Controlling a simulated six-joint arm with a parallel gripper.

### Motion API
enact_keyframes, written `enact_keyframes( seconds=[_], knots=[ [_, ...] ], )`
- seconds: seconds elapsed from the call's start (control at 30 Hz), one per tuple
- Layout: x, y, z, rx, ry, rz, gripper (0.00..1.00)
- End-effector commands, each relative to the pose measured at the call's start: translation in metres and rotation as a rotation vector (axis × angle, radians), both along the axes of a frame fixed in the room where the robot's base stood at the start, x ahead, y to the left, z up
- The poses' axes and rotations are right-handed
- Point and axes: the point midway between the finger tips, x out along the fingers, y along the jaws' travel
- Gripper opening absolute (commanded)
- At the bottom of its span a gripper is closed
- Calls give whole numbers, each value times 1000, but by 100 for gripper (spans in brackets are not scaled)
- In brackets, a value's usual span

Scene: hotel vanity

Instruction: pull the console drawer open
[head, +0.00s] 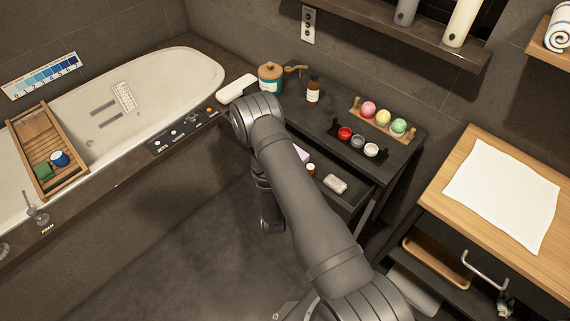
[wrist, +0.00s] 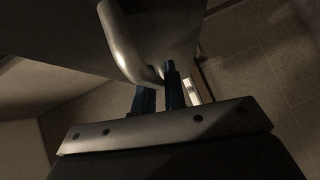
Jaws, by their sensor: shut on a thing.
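The dark console (head: 300,119) stands against the back wall in the head view. Its drawer (head: 357,190) is partly pulled out, with the inside showing. A white soap bar (head: 335,184), a small brown bottle (head: 311,169) and a pale pink item (head: 301,153) lie in it. My arm covers the drawer's left part and front. In the wrist view, the curved silver handle (wrist: 122,42) reaches down to the blue fingers of my gripper (wrist: 160,88). My gripper is shut on the handle. The fingertips are hidden in the head view.
On the console stand a teal jar (head: 271,79), an amber bottle (head: 313,90), a rack of coloured balls (head: 383,118) and a tray of small pots (head: 357,143). A bathtub (head: 180,80) is at left, a wooden-topped cabinet (head: 455,170) at right. Floor (head: 180,250) is clear at front left.

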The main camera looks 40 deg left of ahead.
Motion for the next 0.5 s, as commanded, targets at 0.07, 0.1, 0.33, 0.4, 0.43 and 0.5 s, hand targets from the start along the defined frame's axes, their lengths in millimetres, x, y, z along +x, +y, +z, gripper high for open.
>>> enact_keyframes(
  seconds=[0.07,0.1,0.33,0.4,0.43,0.5],
  knots=[
    [-16,1,0,-2,0,5,0],
    [-22,1,0,-2,0,4,0],
    [-45,1,0,0,0,1,0],
    [-49,1,0,2,0,2,0],
    [-50,1,0,2,0,1,0],
    [-51,0,0,1,0,0,0]
  ],
)
